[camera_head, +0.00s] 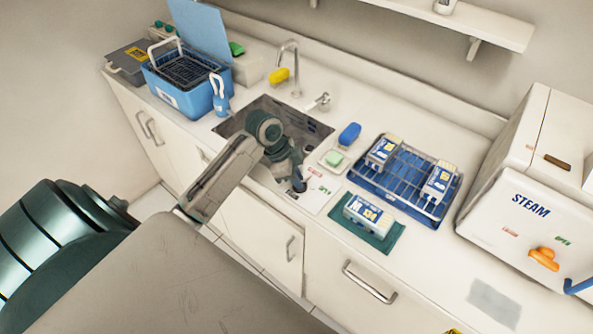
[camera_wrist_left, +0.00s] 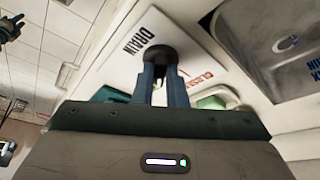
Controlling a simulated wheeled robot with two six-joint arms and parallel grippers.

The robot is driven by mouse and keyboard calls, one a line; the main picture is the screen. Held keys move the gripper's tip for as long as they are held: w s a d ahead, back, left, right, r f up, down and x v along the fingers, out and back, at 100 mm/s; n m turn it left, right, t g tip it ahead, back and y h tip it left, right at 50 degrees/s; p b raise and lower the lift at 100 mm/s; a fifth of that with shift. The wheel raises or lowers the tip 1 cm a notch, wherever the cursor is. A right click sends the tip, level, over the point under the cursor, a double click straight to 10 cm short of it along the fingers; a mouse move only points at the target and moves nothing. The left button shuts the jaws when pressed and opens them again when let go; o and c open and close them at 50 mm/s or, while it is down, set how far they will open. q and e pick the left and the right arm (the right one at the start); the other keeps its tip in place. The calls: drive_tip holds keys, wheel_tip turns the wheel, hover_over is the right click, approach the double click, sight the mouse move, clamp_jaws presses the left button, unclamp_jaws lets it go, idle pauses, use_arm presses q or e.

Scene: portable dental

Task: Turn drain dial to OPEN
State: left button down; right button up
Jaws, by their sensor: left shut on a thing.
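The drain plate (camera_head: 315,199) is a white panel on the counter at the sink's front right corner, with a small red label and a small green label. In the left wrist view the plate (camera_wrist_left: 122,62) reads DRAIN, and a red label shows right of the fingers. The dark round drain dial (camera_wrist_left: 158,52) stands on it. My left gripper (camera_head: 298,184) reaches down over the plate. In the wrist view its two blue-grey fingers (camera_wrist_left: 160,84) are shut on the dial. The fingers hide part of the dial, so I cannot tell where it points. My right gripper is out of view.
The sink (camera_head: 240,118) with its faucet (camera_head: 291,62) lies behind my left gripper. A soap dish (camera_head: 333,160), a blue sponge (camera_head: 349,135) and a blue tray with a wire rack (camera_head: 405,178) stand to the right. A STEAM unit (camera_head: 530,225) is at far right.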

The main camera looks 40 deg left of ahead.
use_arm(q)
drive_tip(key=shift+m, duration=0.6)
drive_tip(key=c, duration=1.5)
unclamp_jaws()
drive_tip(key=shift+o, duration=0.2)
drive_tip(key=shift+a+r+g, duration=0.2)
drive_tip(key=shift+r+g, duration=0.1)
drive_tip(key=shift+r, duration=0.05)
drive_tip(key=b+v, duration=0.2)
drive_tip(key=v, duration=0.8)
